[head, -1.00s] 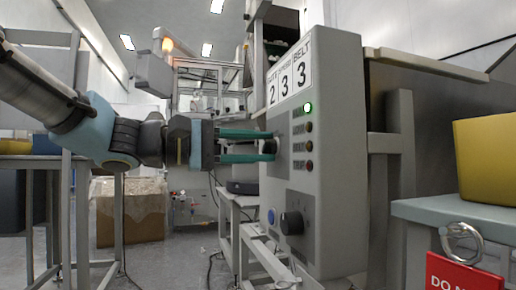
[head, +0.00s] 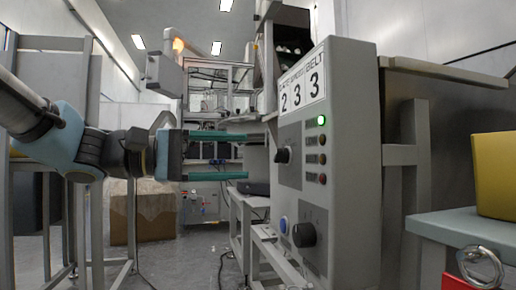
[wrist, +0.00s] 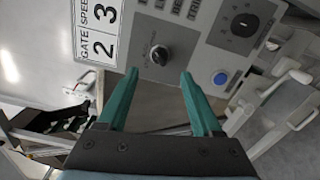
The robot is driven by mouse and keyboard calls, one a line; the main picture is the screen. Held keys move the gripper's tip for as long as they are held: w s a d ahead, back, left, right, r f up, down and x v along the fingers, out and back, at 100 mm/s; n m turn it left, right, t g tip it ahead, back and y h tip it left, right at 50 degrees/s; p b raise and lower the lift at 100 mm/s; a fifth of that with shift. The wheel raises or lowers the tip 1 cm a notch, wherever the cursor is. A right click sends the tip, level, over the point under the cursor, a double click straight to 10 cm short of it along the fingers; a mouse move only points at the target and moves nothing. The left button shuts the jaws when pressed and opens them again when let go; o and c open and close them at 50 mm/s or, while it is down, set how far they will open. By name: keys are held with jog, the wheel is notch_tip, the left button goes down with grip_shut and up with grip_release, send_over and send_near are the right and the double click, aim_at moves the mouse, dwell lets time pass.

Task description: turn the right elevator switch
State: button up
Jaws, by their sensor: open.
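A grey control panel (head: 345,190) stands right of centre in the head view. Its upper small black rotary switch (head: 283,155) sits on a darker plate; it also shows in the wrist view (wrist: 158,55). The label by this switch is too blurred to read, so I cannot tell if it names the elevator. My gripper (head: 246,155) is open and empty. Its green fingers point at this switch from the left, level with it, with a gap before it. In the wrist view the switch shows just beyond and between the fingertips (wrist: 159,74).
Lower on the panel are a large black dial (head: 304,234) and a blue button (head: 283,225). A column of lamps has its top green one (head: 321,121) lit. A yellow bin (head: 497,175) stands on a bench at right. Free air lies left of the panel.

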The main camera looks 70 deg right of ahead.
jog(key=v, duration=0.4)
jog(key=shift+p, duration=0.4)
